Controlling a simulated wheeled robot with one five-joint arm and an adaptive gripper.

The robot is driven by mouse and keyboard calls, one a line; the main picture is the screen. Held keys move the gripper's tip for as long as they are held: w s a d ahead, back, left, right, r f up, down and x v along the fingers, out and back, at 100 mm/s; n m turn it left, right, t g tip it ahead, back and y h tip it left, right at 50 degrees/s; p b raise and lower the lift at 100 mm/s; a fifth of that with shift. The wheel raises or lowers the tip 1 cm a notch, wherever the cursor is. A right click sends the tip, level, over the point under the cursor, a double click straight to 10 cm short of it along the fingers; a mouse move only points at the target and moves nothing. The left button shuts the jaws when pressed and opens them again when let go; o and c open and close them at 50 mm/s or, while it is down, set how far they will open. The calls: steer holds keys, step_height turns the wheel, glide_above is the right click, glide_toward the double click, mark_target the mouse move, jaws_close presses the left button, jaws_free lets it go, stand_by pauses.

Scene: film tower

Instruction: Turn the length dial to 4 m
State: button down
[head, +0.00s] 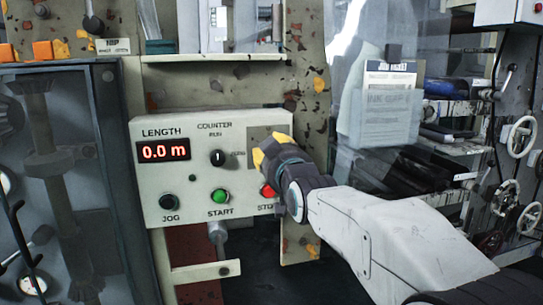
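The cream control panel (150,208) faces me at centre left. Its LENGTH display (164,151) reads 0.0 m in red digits. A black knob (217,158) sits under the words COUNTER and RUN, its white mark pointing up. No dial marked with lengths shows clearly. A grey patch (256,134) at the panel's upper right is partly covered by my gripper. My gripper (259,151), dark with yellow tips, is at the panel's right side, to the right of the knob. Whether it touches the panel, or is open, I cannot tell.
Below are a black JOG button (167,202), a green START button (220,196) and a red STOP button (267,190), partly covered by my gripper. A job ticket (389,82) hangs at the right. Handwheels (522,138) stand at far right, and a framed glass door (116,170) at left.

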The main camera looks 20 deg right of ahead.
steer(key=shift+f+n, duration=0.1)
steer(key=shift+n, duration=0.2)
steer(key=c, duration=0.8)
jaws_free()
steer(key=shift+w, duration=0.1)
steer(key=s, duration=1.2)
